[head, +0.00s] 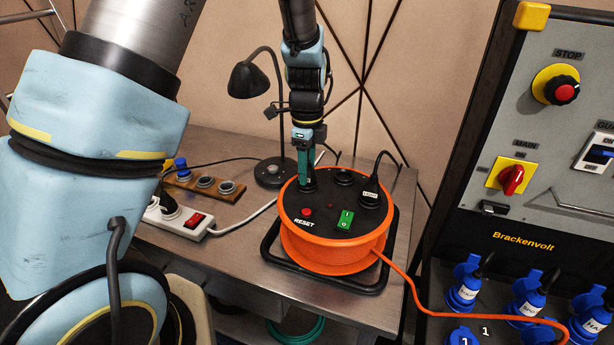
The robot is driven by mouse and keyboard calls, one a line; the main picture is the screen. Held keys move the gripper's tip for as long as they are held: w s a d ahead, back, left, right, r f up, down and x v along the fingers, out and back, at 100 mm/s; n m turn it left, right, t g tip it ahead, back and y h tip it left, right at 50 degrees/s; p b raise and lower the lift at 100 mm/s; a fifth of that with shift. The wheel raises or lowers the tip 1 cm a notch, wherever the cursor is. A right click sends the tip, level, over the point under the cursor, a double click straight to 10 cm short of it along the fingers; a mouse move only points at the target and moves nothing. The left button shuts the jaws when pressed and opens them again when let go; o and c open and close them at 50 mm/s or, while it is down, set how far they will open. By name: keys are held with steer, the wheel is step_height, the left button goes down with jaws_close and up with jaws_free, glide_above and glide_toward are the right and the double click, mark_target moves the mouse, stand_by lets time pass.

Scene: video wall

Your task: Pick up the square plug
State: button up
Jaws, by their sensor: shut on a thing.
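An orange cable reel (330,252) with a black top stands on the metal workbench (222,258). My gripper (306,180) points straight down over the left socket of the reel's top. It is shut on a small dark plug (308,188), mostly hidden by the jaws. I cannot tell the plug's shape or whether it sits in the socket or just above it. Another black plug with a white label (371,192) stands in the right socket, its cord rising from it. An empty-looking socket (344,177) lies between them.
A white power strip (180,222) and a wooden socket board (205,184) lie left of the reel. A black desk lamp (272,170) stands behind. A control cabinet (540,150) with blue plugs (466,290) fills the right. An orange cord (420,302) runs toward it.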

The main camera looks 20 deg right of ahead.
jaws_close()
steer(key=shift+r, duration=0.15)
